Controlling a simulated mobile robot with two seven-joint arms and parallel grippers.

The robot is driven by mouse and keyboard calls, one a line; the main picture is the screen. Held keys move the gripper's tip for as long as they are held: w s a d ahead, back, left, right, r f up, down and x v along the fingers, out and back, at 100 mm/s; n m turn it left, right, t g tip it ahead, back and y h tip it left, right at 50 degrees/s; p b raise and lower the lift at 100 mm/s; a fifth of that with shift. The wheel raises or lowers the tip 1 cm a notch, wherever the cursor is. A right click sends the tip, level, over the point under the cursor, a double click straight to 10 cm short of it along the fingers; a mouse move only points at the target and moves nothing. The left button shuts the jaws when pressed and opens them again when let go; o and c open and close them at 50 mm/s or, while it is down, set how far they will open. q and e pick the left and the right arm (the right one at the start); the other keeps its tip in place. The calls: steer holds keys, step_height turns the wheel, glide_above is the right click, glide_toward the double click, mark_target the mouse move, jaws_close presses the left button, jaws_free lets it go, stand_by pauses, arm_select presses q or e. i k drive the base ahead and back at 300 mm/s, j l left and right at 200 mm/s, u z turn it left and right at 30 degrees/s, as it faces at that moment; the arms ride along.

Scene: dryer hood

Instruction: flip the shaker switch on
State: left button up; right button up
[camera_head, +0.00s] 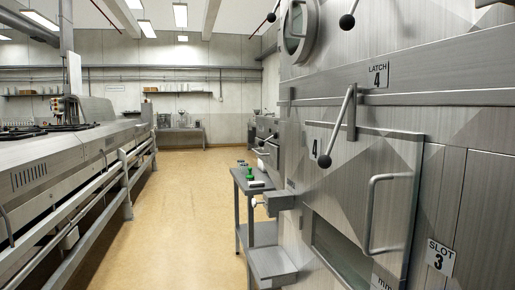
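I cannot make out a shaker or its switch for certain. A small grey side stand (249,184) is at the middle right, beside the large steel machine, with a small green object (250,173) on its top. A grey box with a pale knob (256,203) sticks out to the left from the machine's side, in front of the stand. Neither of my grippers shows in the head view.
The large steel machine (465,205) fills the right side, with a ball-ended latch lever (351,110) and a bar handle (371,210) jutting out. A long steel line with railings (85,190) runs along the left. The tan floor (180,215) between them is clear.

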mark_target(261, 143)
steer(key=i+j, duration=0.55)
steer(key=i, duration=0.15)
steer(key=i+j, duration=0.55)
steer(key=i, duration=0.15)
steer(key=i+j, duration=0.5)
steer(key=i, duration=0.2)
steer(key=i+j, duration=0.55)
steer(key=i, duration=0.15)
steer(key=z, duration=0.1)
steer(key=j+z, duration=0.1)
steer(key=z, duration=2.15)
steer(key=i+j, duration=0.05)
steer(key=j, duration=0.05)
